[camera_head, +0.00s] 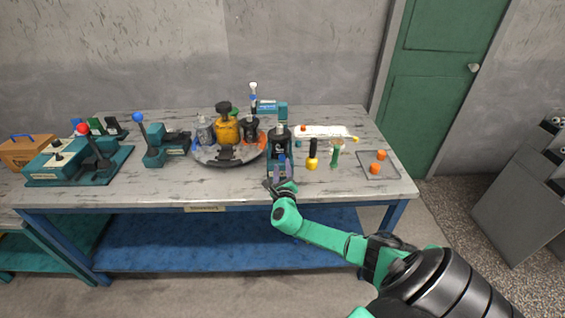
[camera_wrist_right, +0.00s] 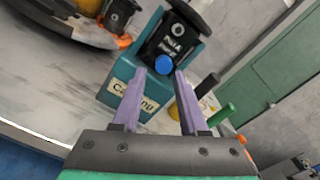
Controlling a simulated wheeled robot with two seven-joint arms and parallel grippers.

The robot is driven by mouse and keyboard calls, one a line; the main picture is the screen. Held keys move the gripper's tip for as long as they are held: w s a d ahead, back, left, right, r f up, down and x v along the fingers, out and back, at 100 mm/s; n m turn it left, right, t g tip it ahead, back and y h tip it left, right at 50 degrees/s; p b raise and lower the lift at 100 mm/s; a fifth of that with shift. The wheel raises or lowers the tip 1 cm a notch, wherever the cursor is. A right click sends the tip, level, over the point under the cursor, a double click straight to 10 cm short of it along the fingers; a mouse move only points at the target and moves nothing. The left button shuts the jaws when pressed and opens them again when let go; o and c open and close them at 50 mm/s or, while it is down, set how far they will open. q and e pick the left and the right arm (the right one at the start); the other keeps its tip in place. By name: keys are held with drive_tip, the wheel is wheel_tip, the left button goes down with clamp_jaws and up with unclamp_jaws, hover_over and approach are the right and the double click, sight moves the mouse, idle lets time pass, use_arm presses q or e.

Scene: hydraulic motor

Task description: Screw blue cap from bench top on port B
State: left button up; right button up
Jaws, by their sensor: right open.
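The blue cap (camera_wrist_right: 163,67) shows in the right wrist view at the lower front of a black block with white lettering. Whether it is threaded on a port or only rests there I cannot tell. The black block (camera_wrist_right: 170,40) sits in a teal stand (camera_wrist_right: 118,78), which also shows in the head view (camera_head: 268,107). My right gripper (camera_wrist_right: 160,80) is open, its two purple fingers apart on either side of the blue cap in the picture, with nothing held. In the head view the right gripper (camera_head: 279,172) is low in front of the stand. My left gripper is out of view.
A round tray (camera_head: 212,161) with several parts stands left of the stand. A yellow-and-black tool (camera_head: 312,158) and a green-handled tool (camera_head: 335,155) stand to its right, then a shallow tray (camera_head: 392,172) with orange pieces. Teal lever fixtures (camera_head: 165,153) are farther left.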

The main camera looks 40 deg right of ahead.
drive_tip(key=shift+s+a+r+p, duration=0.25)
drive_tip(key=shift+s+a+p, duration=0.3)
drive_tip(key=shift+s, duration=0.2)
drive_tip(key=shift+f, duration=0.1)
drive_tip(key=o, duration=0.6)
drive_tip(key=shift+c, duration=0.2)
drive_tip(key=p+v, duration=0.3)
drive_tip(key=v, duration=0.3)
